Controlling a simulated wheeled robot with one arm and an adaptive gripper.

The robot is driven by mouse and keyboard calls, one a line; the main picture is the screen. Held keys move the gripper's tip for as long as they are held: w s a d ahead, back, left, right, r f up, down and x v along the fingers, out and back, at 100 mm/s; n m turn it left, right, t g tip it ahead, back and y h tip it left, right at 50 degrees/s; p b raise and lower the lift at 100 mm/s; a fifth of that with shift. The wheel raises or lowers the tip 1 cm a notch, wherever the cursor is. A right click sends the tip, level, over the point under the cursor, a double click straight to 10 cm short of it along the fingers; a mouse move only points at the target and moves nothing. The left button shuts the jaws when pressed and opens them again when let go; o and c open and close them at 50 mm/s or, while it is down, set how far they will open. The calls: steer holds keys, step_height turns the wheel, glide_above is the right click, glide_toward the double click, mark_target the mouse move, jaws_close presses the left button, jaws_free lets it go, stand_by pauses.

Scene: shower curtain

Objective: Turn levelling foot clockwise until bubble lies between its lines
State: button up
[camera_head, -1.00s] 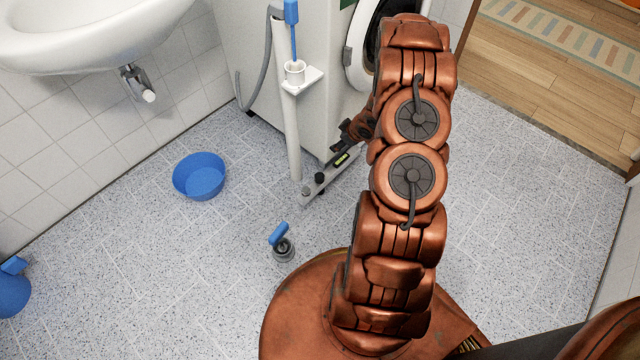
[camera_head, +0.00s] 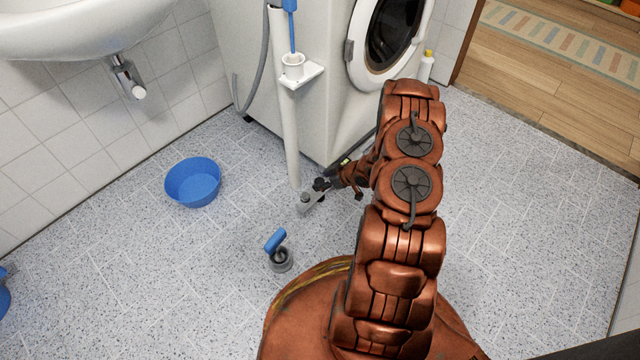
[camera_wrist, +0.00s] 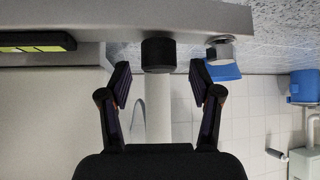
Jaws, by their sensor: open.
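The black knob-like levelling foot (camera_wrist: 159,55) sits on the grey bar (camera_wrist: 200,18) in the wrist view; in the head view it is a small dark spot (camera_head: 320,184). My gripper (camera_wrist: 160,79) is open, its two fingertips on either side of the knob's near end, with gaps visible. The yellow-green level vial (camera_wrist: 36,41) in a black frame lies on the left of the wrist view. Its bubble is too small to tell against the lines. In the head view my gripper (camera_head: 335,178) is beside the bar, at the washing machine's lower corner.
A white post (camera_head: 288,130) with a cup and blue brush stands beside the bar. The washing machine (camera_head: 325,90) is close behind. A blue basin (camera_head: 193,182) and a blue-handled grey item (camera_head: 280,258) rest on the floor. Floor to the right is clear.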

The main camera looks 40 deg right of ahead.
steer(key=shift+x, duration=1.1)
steer(key=c, duration=1.1)
steer(key=shift+c, duration=0.2)
steer(key=shift+a, duration=0.1)
